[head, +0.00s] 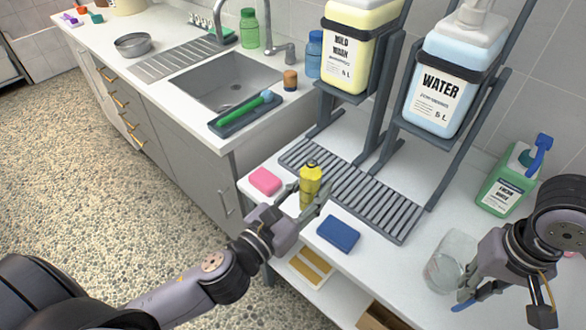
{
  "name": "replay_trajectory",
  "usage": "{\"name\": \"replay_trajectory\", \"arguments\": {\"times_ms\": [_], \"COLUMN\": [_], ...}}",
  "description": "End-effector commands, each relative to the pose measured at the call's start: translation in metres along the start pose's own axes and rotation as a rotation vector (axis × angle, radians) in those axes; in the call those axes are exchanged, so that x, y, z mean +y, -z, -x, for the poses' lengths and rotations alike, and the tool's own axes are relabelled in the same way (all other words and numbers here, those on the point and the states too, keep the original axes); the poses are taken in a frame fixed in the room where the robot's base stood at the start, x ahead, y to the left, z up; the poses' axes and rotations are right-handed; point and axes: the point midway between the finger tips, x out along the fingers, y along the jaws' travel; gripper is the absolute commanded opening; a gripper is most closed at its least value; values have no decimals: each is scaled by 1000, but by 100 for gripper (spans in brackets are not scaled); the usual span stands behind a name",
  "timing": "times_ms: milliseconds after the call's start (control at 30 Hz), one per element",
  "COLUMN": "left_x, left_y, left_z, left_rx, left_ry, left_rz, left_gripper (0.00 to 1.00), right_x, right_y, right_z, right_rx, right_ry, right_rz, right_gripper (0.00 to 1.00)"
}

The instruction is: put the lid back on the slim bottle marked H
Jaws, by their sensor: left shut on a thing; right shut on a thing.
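A slim yellow bottle (310,187) stands upright between the fingers of my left gripper (309,203), which is shut on it, at the front edge of the counter by the slatted drain grid. Its top looks narrow and dark; I cannot make out a letter H on it. My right gripper (464,298) is at the lower right, beside a clear glass jar (449,257). It is shut on a small blue thing (463,307), mostly hidden by the fingers; I cannot tell whether it is a lid.
A pink sponge (265,181) and a blue sponge (338,235) lie on either side of the yellow bottle. Behind are the drain grid (350,190), a Mild Wash dispenser (352,45) and a Water dispenser (447,85).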

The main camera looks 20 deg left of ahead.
Motion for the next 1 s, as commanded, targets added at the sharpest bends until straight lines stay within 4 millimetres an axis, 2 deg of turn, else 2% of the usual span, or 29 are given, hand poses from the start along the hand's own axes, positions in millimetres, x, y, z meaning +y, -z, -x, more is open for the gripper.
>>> {"name": "replay_trajectory", "arguments": {"times_ms": [100,200,333,500,833,1000], "left_x": [-30,-52,-70,-79,-80,-80], "left_y": [3,6,9,11,12,11], "left_z": [-6,-10,-12,-13,-13,-13], "left_rx": [-3,-3,-3,-1,1,0], "left_ry": [158,264,351,399,403,402], "left_rz": [-9,-7,-2,-1,0,0], "left_gripper": [0,0,0,0,0,0], "right_x": [0,0,0,0,0,-12], "right_y": [0,0,0,0,0,12], "right_z": [0,0,0,0,0,8], "right_rx": [0,0,0,0,0,7], "right_ry": [0,0,0,0,0,6], "right_rz": [0,0,0,0,0,3], "right_gripper": [7,7,7,7,7,7]}}
